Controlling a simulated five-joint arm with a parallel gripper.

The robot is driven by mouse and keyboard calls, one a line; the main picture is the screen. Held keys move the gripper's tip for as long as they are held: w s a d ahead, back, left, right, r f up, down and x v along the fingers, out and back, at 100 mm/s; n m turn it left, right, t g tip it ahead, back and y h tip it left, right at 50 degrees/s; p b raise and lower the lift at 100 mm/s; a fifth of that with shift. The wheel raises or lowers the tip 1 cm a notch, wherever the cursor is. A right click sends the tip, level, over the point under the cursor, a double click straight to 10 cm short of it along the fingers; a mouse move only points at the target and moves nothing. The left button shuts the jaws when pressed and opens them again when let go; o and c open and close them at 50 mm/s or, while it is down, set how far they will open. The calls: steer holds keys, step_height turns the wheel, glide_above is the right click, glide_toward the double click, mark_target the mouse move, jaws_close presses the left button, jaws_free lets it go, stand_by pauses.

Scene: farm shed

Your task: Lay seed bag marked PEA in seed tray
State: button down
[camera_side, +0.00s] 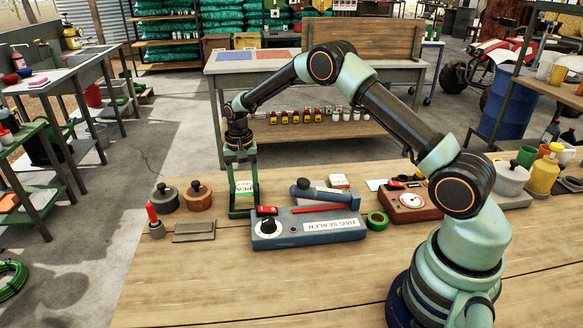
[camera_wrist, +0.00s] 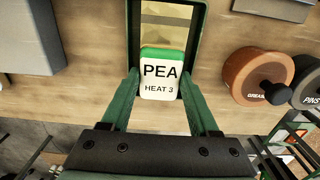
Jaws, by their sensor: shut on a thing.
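My gripper (camera_side: 242,178) is shut on a small white seed bag (camera_side: 243,189) with a green top band. In the wrist view, the bag (camera_wrist: 161,77) reads PEA and HEAT 3 and sits upright to the view between the two green fingertips (camera_wrist: 160,95). A dark green rectangular rim, apparently the seed tray (camera_wrist: 199,28), lies just beyond and around the bag's top end. In the side view, a dark green edge (camera_side: 240,213) shows at the foot of the fingers, mostly hidden. I cannot tell whether the bag touches the tray.
A blue bag sealer (camera_side: 308,228) stands close right of my gripper. A brown lidded pot (camera_side: 198,196) and a grey pot (camera_side: 166,197) stand to the left, with a red-handled tool (camera_side: 154,222) and a grey flat block (camera_side: 194,231). The front of the bench is clear.

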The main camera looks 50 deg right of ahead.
steer(key=shift+f, duration=0.6)
steer(key=shift+c, duration=0.3)
jaws_free()
step_height(320, 180, up, 12)
step_height(320, 180, up, 6)
steer(key=n+t, duration=0.1)
glide_above(244, 186)
steer(key=s+a, duration=0.1)
steer(key=s, duration=0.2)
steer(key=s+a+r+n+t, duration=0.2)
steer(key=s+r+n, duration=0.1)
steer(key=s+r, duration=0.35)
steer(key=s+a+n+t, duration=0.2)
steer(key=s+n, duration=0.3)
steer(key=s, duration=1)
steer(key=shift+t, duration=0.3)
